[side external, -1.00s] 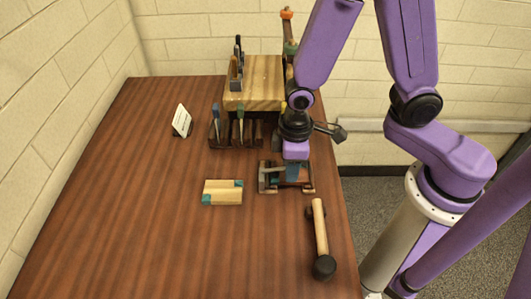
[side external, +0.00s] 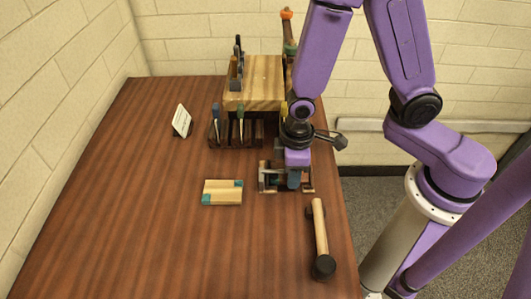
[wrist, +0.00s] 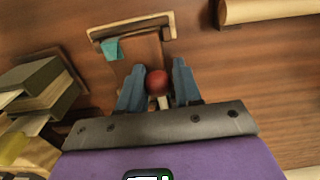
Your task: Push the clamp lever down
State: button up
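The clamp (side external: 264,189) is a small framed fixture near the right edge of the table; its pale bar with a brown panel shows in the wrist view (wrist: 160,24). A round red knob (wrist: 157,82), on a short pale stem, appears to be the end of the clamp lever. My gripper (side external: 293,184) is low over the clamp, pointing down. In the wrist view my two blue fingers (wrist: 158,80) stand on either side of the knob, apart, with a small gap visible at the right. Most of the lever is hidden by my gripper.
A pale wooden block with teal corners (side external: 222,192) lies left of the clamp. A mallet (side external: 320,230) lies in front, near the table's right edge. A tool rack (side external: 228,142), a wooden stand (side external: 262,95) and a small card (side external: 182,121) are behind. The table's left front is clear.

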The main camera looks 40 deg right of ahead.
jog(key=shift+d, duration=0.2)
jog(key=shift+w+a+r, duration=0.1)
jog(key=shift+r, duration=2.9)
jog(key=shift+r, duration=0.1)
jog(key=shift+r, duration=0.15)
jog(key=s+d+r+n, duration=0.3)
jog(key=s+d+r, duration=0.6)
jog(key=s, duration=0.3)
jog(key=shift+d+n, duration=0.2)
jog(key=shift+n, duration=0.1)
jog(key=shift+r, duration=0.1)
